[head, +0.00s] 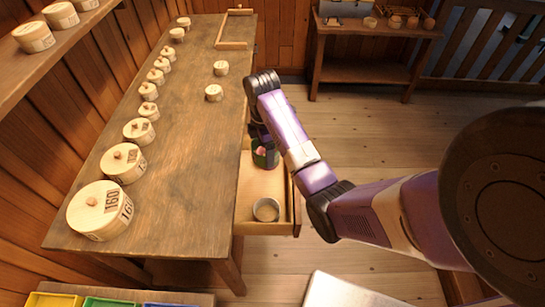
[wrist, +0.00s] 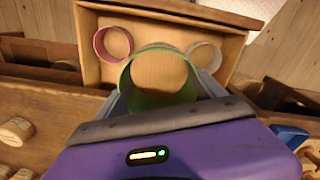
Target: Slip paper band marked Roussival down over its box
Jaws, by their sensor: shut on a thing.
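My gripper (head: 262,140) reaches into the open drawer (head: 243,190) at the table's right side. It is shut on a green band (wrist: 165,99), which sits between the two fingers (wrist: 162,85) in the wrist view. The green band also shows below my gripper in the head view (head: 266,160). Whether it still touches the drawer floor I cannot tell. A pink band (wrist: 101,50) lies to its left and a grey band (wrist: 216,56) to its right in the wrist view. No name can be read on any band. Round lidded wooden boxes, such as the largest one (head: 103,212), stand along the table.
The table (head: 190,130) has a row of boxes along its left side and two apart, a nearer (head: 213,92) and a farther one (head: 220,68). A wooden frame (head: 233,45) lies at the far end. A shelf (head: 75,35) holds more boxes. The table's right middle is clear.

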